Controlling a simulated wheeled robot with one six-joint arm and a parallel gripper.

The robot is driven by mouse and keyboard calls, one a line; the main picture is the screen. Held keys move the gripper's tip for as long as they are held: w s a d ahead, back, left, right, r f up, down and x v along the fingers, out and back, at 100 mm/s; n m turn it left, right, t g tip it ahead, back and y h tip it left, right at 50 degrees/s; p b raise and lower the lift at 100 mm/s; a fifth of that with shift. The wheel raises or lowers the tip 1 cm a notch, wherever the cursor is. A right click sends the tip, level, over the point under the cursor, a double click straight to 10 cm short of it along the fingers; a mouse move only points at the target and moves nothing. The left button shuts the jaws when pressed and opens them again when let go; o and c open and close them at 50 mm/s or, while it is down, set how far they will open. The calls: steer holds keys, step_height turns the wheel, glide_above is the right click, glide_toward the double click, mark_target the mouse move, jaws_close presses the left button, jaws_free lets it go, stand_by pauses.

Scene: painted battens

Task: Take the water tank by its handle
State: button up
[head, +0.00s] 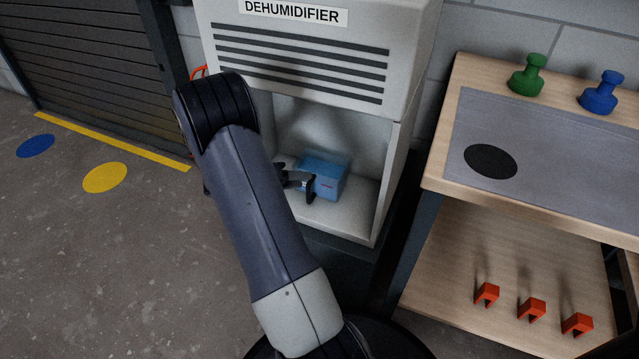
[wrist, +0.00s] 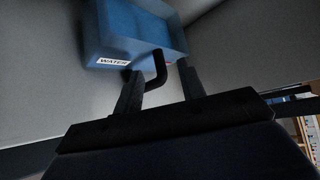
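The blue, box-shaped water tank (head: 328,172) sits inside the open bay of the dehumidifier (head: 235,40). In the wrist view the tank (wrist: 130,35) fills the upper middle, with a white "WATER" label on its front. Its dark bent handle (wrist: 158,66) sticks out from the front face toward me. My gripper (head: 299,180) is in the bay, right in front of the tank. In the wrist view my gripper (wrist: 160,78) has its fingers apart, one on either side of the handle. I cannot tell whether either finger touches the handle.
The bay's side walls and floor (head: 345,218) close in around the gripper. A workbench (head: 446,150) stands to the right, with a green knob (head: 528,76) and a blue knob (head: 602,93) on top and red brackets (head: 531,309) below.

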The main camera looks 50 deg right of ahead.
mark_target(317, 181)
steer(key=shift+x, duration=1.2)
jaws_close()
steer(key=shift+r, duration=0.1)
stand_by(0.4)
